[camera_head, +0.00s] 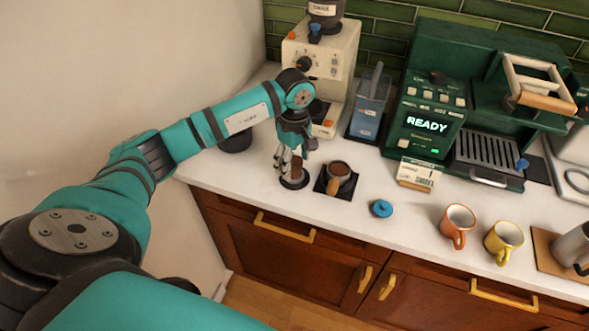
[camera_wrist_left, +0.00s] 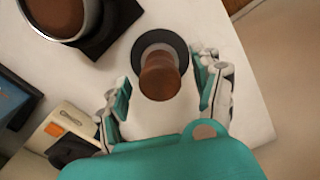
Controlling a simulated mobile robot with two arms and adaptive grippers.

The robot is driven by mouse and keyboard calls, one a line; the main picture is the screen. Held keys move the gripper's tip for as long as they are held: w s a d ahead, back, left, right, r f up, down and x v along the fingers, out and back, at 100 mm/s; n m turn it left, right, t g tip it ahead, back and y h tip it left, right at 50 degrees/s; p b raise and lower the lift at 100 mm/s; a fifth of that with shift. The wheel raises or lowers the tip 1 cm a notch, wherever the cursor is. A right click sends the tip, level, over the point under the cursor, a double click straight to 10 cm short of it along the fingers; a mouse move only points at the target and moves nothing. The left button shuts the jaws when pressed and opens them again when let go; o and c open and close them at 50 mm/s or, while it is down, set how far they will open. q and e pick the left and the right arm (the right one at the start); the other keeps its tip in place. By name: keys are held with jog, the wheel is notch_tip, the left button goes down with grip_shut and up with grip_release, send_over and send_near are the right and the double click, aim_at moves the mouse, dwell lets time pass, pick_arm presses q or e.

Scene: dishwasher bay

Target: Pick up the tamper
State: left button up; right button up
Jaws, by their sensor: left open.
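The tamper has a brown wooden handle (camera_head: 296,168) and stands upright on a dark round base on the white counter. In the left wrist view the tamper (camera_wrist_left: 160,78) is seen from above, between the two fingers of my left gripper (camera_wrist_left: 166,95). My left gripper (camera_head: 291,163) is open and points down around the handle. Gaps show between the fingers and the handle, so it is not gripped. The fingers partly hide the tamper in the head view. My right gripper is not in view.
A portafilter (camera_head: 339,178) with ground coffee sits on a black mat just right of the tamper. A grinder (camera_head: 322,50) stands behind. A blue round item (camera_head: 381,208), an orange mug (camera_head: 457,226) and a yellow mug (camera_head: 503,242) are further right. The green espresso machine (camera_head: 424,125) is at back right.

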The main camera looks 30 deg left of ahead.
pick_arm(q)
jog(key=c, duration=1.3)
